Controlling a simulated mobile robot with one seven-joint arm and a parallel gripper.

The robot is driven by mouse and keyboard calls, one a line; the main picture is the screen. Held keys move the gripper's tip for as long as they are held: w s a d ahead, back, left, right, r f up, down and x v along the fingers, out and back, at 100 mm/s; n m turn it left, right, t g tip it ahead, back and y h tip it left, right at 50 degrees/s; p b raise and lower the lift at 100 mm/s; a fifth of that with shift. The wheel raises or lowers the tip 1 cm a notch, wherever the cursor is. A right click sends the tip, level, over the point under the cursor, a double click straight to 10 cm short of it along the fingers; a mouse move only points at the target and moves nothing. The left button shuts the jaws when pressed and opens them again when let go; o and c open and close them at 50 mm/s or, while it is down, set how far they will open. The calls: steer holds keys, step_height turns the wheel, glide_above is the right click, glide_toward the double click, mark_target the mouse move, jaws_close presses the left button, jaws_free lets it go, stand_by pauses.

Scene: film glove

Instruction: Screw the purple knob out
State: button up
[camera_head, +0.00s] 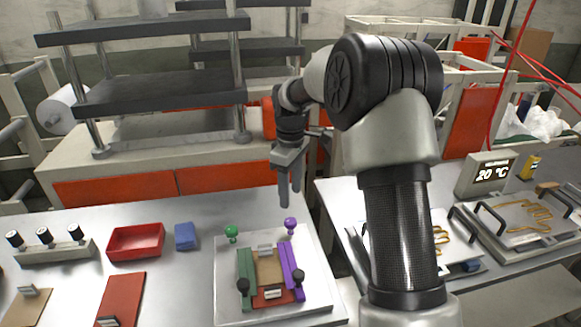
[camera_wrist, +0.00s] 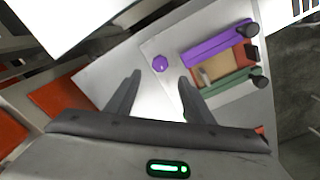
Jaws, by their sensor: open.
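The purple knob (camera_head: 290,225) stands at the back right of a fixture on a white plate (camera_head: 228,303). The fixture has a purple bar (camera_head: 287,268) on its right and a green bar (camera_head: 244,272) on its left. A green knob (camera_head: 231,232) stands at the back left. My gripper (camera_head: 285,203) is open and empty, pointing down above and slightly behind the purple knob. In the wrist view the purple knob (camera_wrist: 160,63) shows beyond and between the spread fingers, apart from them. The purple bar also shows in the wrist view (camera_wrist: 215,43).
A red tray (camera_head: 136,241) and a blue block (camera_head: 186,236) lie left of the plate. A holder with black knobs (camera_head: 45,247) stands farther left. A temperature display (camera_head: 487,174) and a glove-shaped mould (camera_head: 528,218) are on the right table. Black shelves (camera_head: 150,100) rise behind.

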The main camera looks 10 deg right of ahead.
step_height(320, 180, up, 8)
stand_by(0.4)
steer(key=s+r+m+t+p, duration=0.3)
steer(key=s+r+m, duration=0.2)
steer(key=s+r, duration=0.85)
steer(key=s+m+t+p, duration=0.2)
steer(key=s+m, duration=0.3)
steer(key=s, duration=1.3)
steer(key=shift+f+t+p, duration=0.3)
